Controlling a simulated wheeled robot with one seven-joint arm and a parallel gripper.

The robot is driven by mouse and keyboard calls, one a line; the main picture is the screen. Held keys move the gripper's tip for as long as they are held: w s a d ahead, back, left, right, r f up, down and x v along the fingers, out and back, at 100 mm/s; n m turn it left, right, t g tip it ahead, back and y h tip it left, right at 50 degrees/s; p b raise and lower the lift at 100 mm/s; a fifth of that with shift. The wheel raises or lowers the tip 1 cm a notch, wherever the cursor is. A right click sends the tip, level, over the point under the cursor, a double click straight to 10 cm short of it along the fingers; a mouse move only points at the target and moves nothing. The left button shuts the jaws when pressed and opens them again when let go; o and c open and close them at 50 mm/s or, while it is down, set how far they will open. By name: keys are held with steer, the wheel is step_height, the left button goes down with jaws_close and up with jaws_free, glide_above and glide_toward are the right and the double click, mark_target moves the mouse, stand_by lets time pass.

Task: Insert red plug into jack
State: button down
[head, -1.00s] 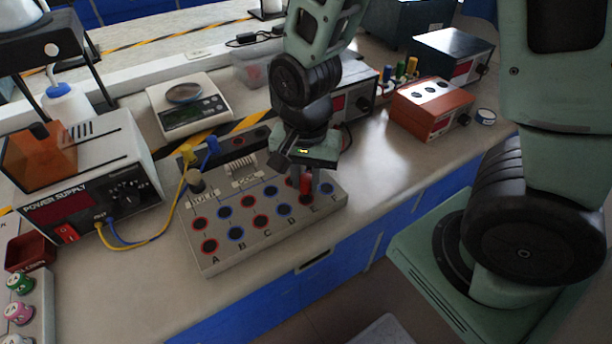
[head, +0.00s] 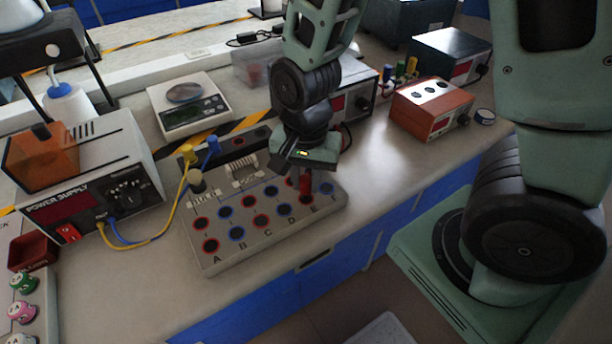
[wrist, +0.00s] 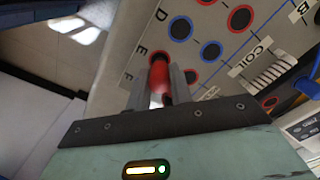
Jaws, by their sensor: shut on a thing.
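The red plug (head: 305,186) stands roughly upright over the front row of the grey jack board (head: 218,262), at the column marked E. My gripper (head: 303,183) is above it, shut on the plug. In the wrist view the red plug (wrist: 160,78) sits between the two grey fingers of my gripper (wrist: 161,88), near the letters E and F. The plug's lower end is at or just above a jack near E; I cannot tell whether it has entered. The jack under it is mostly hidden.
Yellow and blue leads (head: 150,238) run from the power supply (head: 95,185) to the board's back left corner. A scale (head: 190,108) stands behind the board. An orange box (head: 432,108) is at the right. The bench right of the board is clear.

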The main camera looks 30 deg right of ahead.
steer(key=shift+f+b, duration=0.55)
steer(key=shift+f, duration=0.5)
stand_by(1.0)
steer(key=c, duration=0.8)
jaws_free()
steer(key=shift+o, duration=0.2)
steer(key=shift+r, duration=0.1)
steer(key=shift+r+p, duration=3.2)
steer(key=shift+p, duration=0.3)
